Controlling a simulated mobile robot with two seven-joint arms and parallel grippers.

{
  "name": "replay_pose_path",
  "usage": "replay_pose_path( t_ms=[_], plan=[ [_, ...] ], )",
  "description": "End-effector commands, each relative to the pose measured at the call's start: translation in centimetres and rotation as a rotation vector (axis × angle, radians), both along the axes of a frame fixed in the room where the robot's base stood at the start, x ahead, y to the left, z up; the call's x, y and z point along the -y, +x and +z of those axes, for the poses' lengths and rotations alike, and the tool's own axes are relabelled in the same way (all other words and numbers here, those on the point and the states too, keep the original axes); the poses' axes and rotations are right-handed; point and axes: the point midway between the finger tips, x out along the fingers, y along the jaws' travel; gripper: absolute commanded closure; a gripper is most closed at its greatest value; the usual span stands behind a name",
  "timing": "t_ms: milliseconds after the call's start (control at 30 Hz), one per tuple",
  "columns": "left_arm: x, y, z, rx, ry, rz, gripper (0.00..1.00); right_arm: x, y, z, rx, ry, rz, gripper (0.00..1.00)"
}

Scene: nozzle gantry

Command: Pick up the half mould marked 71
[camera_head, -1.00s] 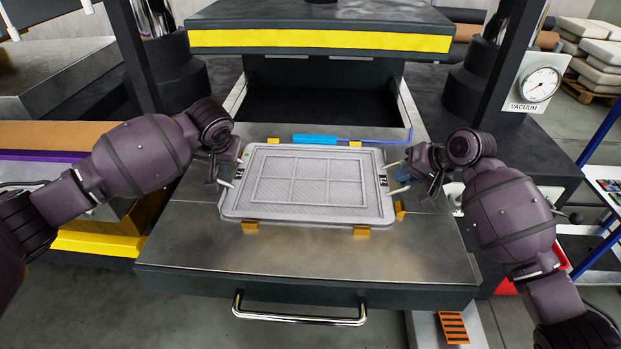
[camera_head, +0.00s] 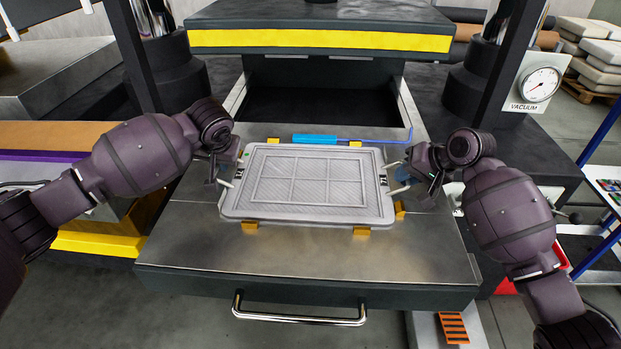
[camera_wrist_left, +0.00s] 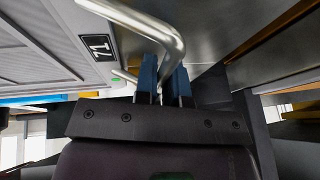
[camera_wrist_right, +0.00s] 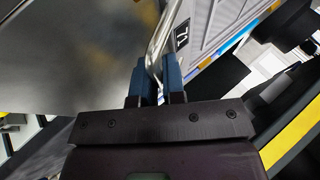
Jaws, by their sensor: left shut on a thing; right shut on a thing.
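The half mould (camera_head: 307,184) is a grey flat rectangular plate with ribbed panels. It lies on the metal platen between orange corner blocks.
A blue tool (camera_head: 315,139) with a thin blue line lies behind the mould. Orange blocks (camera_head: 361,231) stand around it. The press head with a yellow stripe (camera_head: 320,41) is above and behind. A chrome handle (camera_head: 299,319) is on the platen's front. The front platen surface is bare.

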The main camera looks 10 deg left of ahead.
Motion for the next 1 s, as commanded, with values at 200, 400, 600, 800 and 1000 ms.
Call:
replay_pose_path(
  t_ms=[200,400,600,800,1000],
  plan=[
    [0.0,0.1,1.0,0.006,0.0,0.001,1.0,0.0,0.0,1.0,0.005,0.001,0.001,1.0],
    [0.0,0.1,2.3,0.008,0.0,0.0,1.0,0.0,0.1,2.3,0.007,0.001,0.0,1.0],
    [0.0,0.1,3.6,0.008,0.0,0.0,1.0,0.0,0.1,3.6,0.007,0.001,0.0,1.0],
    [0.0,0.1,4.7,0.005,-0.001,0.001,1.0,0.0,0.1,4.6,0.005,0.001,0.0,1.0],
    [0.0,0.1,5.1,0.003,0.0,0.0,1.0,0.0,0.1,5.1,0.003,0.001,-0.001,1.0]
  ],
)
